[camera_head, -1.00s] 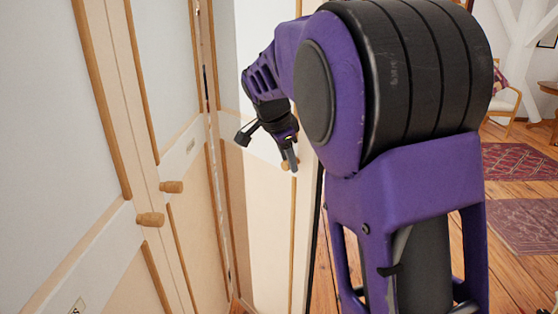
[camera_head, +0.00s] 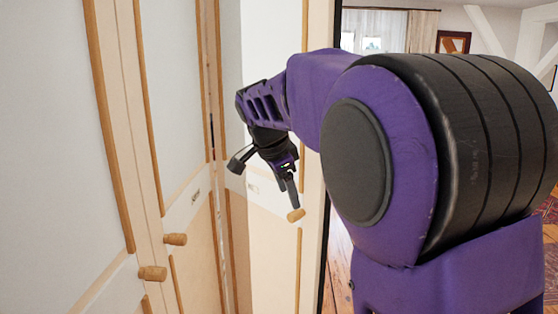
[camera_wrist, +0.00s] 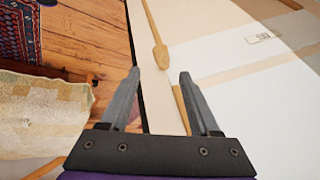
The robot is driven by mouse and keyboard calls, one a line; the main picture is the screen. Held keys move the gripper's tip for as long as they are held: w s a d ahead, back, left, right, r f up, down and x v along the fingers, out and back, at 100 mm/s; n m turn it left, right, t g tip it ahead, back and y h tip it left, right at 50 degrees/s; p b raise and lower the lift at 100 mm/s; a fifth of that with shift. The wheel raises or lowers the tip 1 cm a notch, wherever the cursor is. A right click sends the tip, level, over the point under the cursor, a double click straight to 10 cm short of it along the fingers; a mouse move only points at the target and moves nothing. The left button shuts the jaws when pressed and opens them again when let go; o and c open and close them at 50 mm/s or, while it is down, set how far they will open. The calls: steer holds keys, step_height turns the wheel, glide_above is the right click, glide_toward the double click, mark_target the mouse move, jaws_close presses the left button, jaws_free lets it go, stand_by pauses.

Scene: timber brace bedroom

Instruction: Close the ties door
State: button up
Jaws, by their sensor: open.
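An open wardrobe door (camera_head: 274,235), white and cream with wood trim, stands out from the wardrobe in the head view. It bears a small label too blurred to read, so I cannot confirm it is the ties door. Its round wooden knob (camera_head: 296,215) is near the free edge. My gripper (camera_head: 291,198) is just above the knob in that view, fingers pointing down. In the wrist view my gripper (camera_wrist: 159,73) is open and empty. The knob (camera_wrist: 161,57) shows just beyond and between the fingertips; contact cannot be told. The door face (camera_wrist: 225,85) fills the right side.
Closed wardrobe doors with wooden knobs (camera_head: 152,273) (camera_head: 175,239) line the left. Beyond the open door's free edge is wooden floor (camera_wrist: 85,35). A patterned rug (camera_wrist: 15,40) and a pale cloth-like surface (camera_wrist: 40,115) lie left in the wrist view.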

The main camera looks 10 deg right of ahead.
steer(key=p+v, duration=0.1)
steer(key=v, duration=0.9)
